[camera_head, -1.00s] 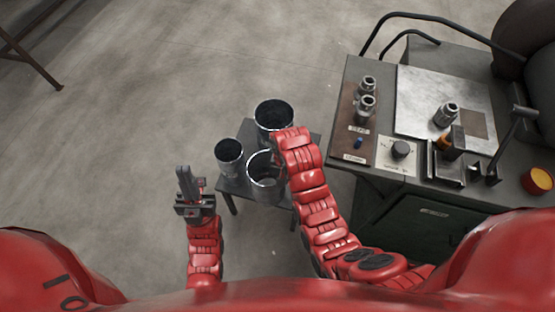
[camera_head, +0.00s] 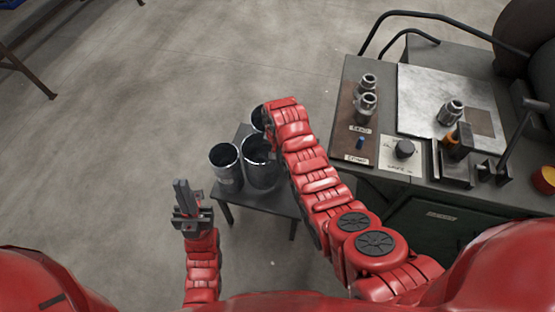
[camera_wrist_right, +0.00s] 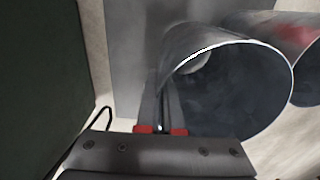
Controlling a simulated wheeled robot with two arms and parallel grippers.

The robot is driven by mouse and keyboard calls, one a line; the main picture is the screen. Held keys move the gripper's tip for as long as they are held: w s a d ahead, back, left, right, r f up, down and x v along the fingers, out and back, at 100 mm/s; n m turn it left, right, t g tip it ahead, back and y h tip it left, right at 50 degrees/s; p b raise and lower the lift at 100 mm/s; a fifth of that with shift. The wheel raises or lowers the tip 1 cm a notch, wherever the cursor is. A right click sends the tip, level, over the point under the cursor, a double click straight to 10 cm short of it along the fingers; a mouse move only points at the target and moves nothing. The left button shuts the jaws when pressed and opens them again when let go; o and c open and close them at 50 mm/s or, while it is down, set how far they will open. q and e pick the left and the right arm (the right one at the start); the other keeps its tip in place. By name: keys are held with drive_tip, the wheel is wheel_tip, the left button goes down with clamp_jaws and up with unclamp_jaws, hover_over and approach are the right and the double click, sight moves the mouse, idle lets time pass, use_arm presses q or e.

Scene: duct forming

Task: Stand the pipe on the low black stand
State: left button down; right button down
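The low black stand (camera_head: 280,203) is in front of me in the head view and carries grey metal pipes. My left gripper (camera_head: 182,192) is empty, left of the stand.
A workbench (camera_head: 350,75) with metal fittings, a plate and a small control panel stands to the right, close to the stand. A second pipe (camera_wrist_right: 305,70) is beside the held one in the wrist view. The floor (camera_head: 120,120) to the left is clear.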

drive_tip(key=shift+f, duration=0.8)
drive_tip(key=c, duration=1.5)
unclamp_jaws()
drive_tip(key=shift+f, duration=0.15)
drive_tip(key=o, duration=0.4)
